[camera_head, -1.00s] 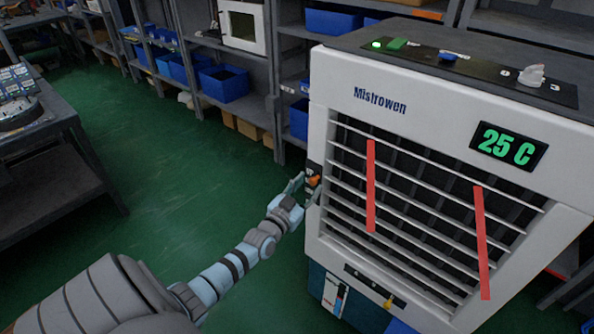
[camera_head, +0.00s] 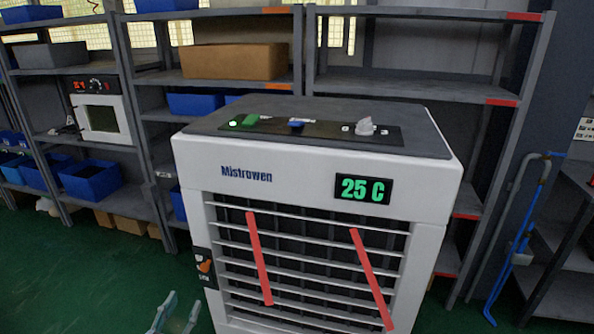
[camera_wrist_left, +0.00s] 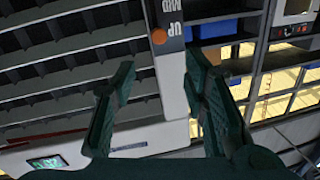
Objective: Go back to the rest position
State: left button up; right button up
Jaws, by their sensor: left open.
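The white Mistrowen air cooler (camera_head: 200,155) stands in front of me, with a green 25 C display (camera_head: 363,189) and two red strips on its louvred front. On its left side is a dark switch plate with an orange switch (camera_head: 204,267). The switch also shows in the left wrist view (camera_wrist_left: 159,36), beyond the fingers. My left gripper (camera_head: 178,318) shows at the bottom of the head view, left of the cooler and below the switch. Its fingers are apart and empty, also in the left wrist view (camera_wrist_left: 158,85). My right gripper is not in view.
Grey shelves (camera_head: 215,75) with blue bins (camera_head: 90,180), a cardboard box (camera_head: 233,61) and a small white oven (camera_head: 100,108) stand behind the cooler. A blue-handled tool (camera_head: 520,235) leans at the right. Green floor (camera_head: 60,270) is clear at the left.

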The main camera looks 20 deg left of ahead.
pick_arm(q)
jog(key=s+f+g+h, duration=0.1)
jog(key=s+f+g, duration=0.4)
jog(key=f, duration=0.8)
jog(key=s+f+g, duration=0.3)
jog(key=s+f, duration=0.5)
jog(key=f, duration=0.5)
jog(key=s+d+f+g, duration=0.4)
jog(key=s+f+g, duration=0.2)
jog(key=s+f, duration=0.7)
jog(key=s+d+f+g+h, duration=0.1)
jog(key=s+d+g, duration=0.1)
jog(key=s+d, duration=0.7)
jog(key=s, duration=0.3)
jog(key=shift+f+m+g, duration=0.25)
jog(key=shift+m+g, duration=0.05)
